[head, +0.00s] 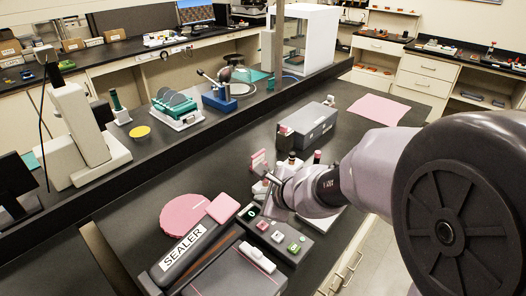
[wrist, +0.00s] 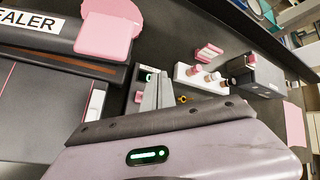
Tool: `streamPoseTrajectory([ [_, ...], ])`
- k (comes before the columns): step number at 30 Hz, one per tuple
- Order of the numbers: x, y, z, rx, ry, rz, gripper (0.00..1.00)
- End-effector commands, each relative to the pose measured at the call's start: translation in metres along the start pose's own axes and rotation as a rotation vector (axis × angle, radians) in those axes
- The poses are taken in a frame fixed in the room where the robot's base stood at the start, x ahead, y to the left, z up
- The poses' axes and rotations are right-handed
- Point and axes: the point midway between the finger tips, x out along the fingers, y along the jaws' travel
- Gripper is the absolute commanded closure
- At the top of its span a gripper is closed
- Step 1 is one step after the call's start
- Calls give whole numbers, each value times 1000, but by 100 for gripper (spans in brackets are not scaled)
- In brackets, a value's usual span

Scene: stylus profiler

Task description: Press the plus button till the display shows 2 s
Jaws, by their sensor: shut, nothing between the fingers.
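The sealer (head: 183,250) is a long dark device with a white label, and its end also shows in the wrist view (wrist: 60,45). The display's digits and the button signs are too small to read surely, so I cannot tell which is plus. My gripper (head: 268,207) is shut and empty, close over the display end of the box. In the wrist view its fingers (wrist: 158,78) hide part of the box; contact cannot be told.
A pink round pad (head: 190,213) lies behind the sealer. A white rack with pink-capped bottles (wrist: 205,78) stands near my gripper, partly hidden by my arm in the head view. A grey box-shaped device (head: 308,128) is farther back. Open bench lies toward the shelf.

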Motion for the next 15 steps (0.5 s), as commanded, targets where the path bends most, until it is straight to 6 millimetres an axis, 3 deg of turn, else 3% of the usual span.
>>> streamPoseTrajectory([
  [15, 9, 1, -7, 48, 19, 0, 100],
])
